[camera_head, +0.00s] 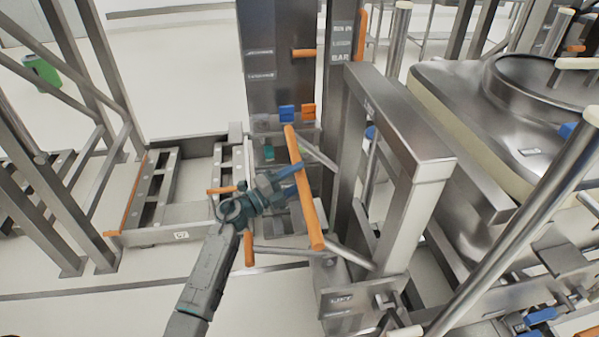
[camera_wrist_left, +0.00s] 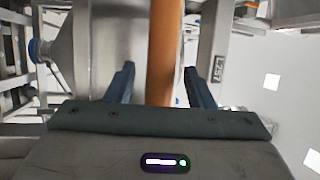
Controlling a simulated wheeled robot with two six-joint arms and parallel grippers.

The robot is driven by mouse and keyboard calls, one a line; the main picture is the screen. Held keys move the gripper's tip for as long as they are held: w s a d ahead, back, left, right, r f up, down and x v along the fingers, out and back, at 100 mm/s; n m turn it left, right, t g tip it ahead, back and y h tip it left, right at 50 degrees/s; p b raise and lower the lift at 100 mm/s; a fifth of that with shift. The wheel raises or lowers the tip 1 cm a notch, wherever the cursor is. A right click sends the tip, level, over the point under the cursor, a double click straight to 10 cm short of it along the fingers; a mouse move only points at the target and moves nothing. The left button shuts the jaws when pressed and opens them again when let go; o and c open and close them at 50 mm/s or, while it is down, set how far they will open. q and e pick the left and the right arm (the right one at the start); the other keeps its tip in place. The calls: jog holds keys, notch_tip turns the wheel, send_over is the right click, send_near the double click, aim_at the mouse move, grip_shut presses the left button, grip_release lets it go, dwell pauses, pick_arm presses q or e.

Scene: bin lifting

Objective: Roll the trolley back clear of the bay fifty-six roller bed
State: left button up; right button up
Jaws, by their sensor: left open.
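A long orange bar (camera_head: 305,190) slants across the middle of the head view. It is joined by steel arms to a steel frame (camera_head: 415,165), which looks like the trolley. My left gripper (camera_head: 288,182) is at the bar, coming from its left side. Contact cannot be told. A large steel bin (camera_head: 505,110) is at the right, beyond the frame. My right gripper is not in view. Which bed is bay fifty-six cannot be read.
A low steel bed (camera_head: 160,225) with a plate that seems to read 57 lies left. A dark control column (camera_head: 280,60) with blue and orange parts stands behind the bar. Steel posts (camera_head: 50,140) stand far left. Pale floor (camera_head: 120,290) is open at the lower left.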

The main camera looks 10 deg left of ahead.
pick_arm(q)
jog(key=shift+w+d, duration=0.4)
grip_shut()
jog(key=shift+a, duration=0.1)
